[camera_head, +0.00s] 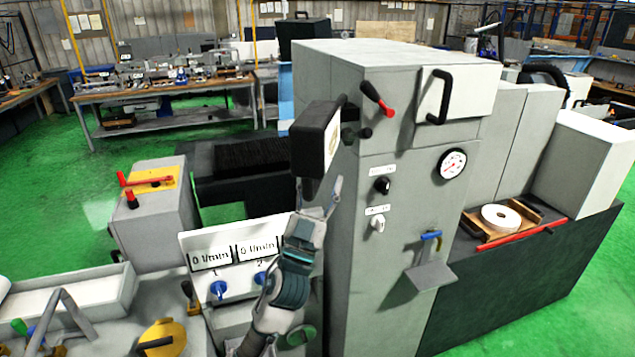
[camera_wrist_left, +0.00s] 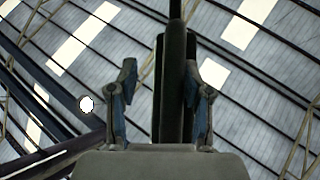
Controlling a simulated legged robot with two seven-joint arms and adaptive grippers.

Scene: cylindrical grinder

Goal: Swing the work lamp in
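The work lamp (camera_head: 318,138) has a dark box-shaped head beside the upper left of the tall grey cabinet, with a short dark arm behind it. My left gripper (camera_head: 318,190) points up, just under the lamp head, with its fingers spread. In the left wrist view, the gripper (camera_wrist_left: 160,95) shows two separated fingers with a dark upright shape (camera_wrist_left: 174,85), probably the lamp, between or behind them. Whether a finger touches it I cannot tell. My right gripper is in neither view.
The grey cabinet (camera_head: 400,230) stands close right of my left arm, with a red-tipped lever (camera_head: 377,98) near the lamp. A panel with flow readouts (camera_head: 235,253) and blue knobs is at lower left. A grey box (camera_head: 160,215) with red levers stands further left.

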